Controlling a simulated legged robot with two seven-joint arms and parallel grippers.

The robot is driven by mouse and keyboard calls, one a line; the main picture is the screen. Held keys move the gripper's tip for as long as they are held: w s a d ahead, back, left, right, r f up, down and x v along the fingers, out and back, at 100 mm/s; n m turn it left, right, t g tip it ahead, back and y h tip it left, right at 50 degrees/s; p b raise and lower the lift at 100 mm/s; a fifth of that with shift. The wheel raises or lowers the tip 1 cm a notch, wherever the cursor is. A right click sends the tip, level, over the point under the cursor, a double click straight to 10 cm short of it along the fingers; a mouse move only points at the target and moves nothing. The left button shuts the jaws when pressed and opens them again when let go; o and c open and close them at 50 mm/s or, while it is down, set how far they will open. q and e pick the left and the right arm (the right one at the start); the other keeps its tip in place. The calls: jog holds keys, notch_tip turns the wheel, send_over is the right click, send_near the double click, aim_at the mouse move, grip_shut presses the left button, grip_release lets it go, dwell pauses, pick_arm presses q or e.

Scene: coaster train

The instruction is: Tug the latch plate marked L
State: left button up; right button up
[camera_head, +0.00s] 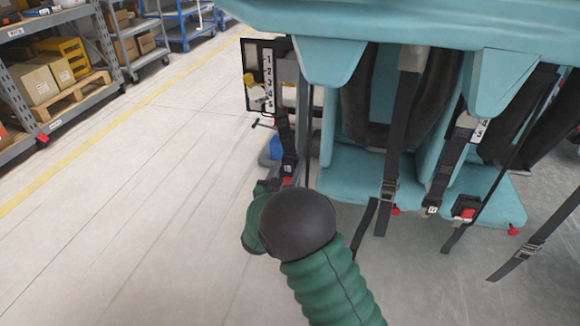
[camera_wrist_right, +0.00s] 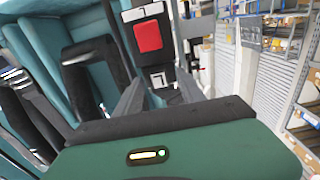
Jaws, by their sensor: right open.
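My right gripper (camera_wrist_right: 158,90) is open, with one grey finger on each side of a dark strap piece in the wrist view. Between and beyond the fingers is a black buckle with a red button (camera_wrist_right: 148,36). Just below the button, a small plate with a pale mark (camera_wrist_right: 158,79) sits between the fingers; I cannot read an L on it. In the head view a black strap (camera_head: 285,135) hangs at the train's left side, with a bit of red (camera_head: 288,181) at its lower end. My black wrist joint hides most of the right gripper there. My left gripper is out of view.
The teal coaster seats (camera_head: 355,185) stand to the right, with several hanging straps and another red-button buckle (camera_head: 467,210). A panel numbered 1 to 5 (camera_head: 268,80) stands above the left strap. Shelves (camera_head: 45,90) are far left; the floor between is clear.

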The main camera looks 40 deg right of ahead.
jog(key=p+v, duration=0.5)
jog(key=v, duration=1.2)
jog(key=shift+p, duration=0.35)
jog(key=shift+f, duration=0.2)
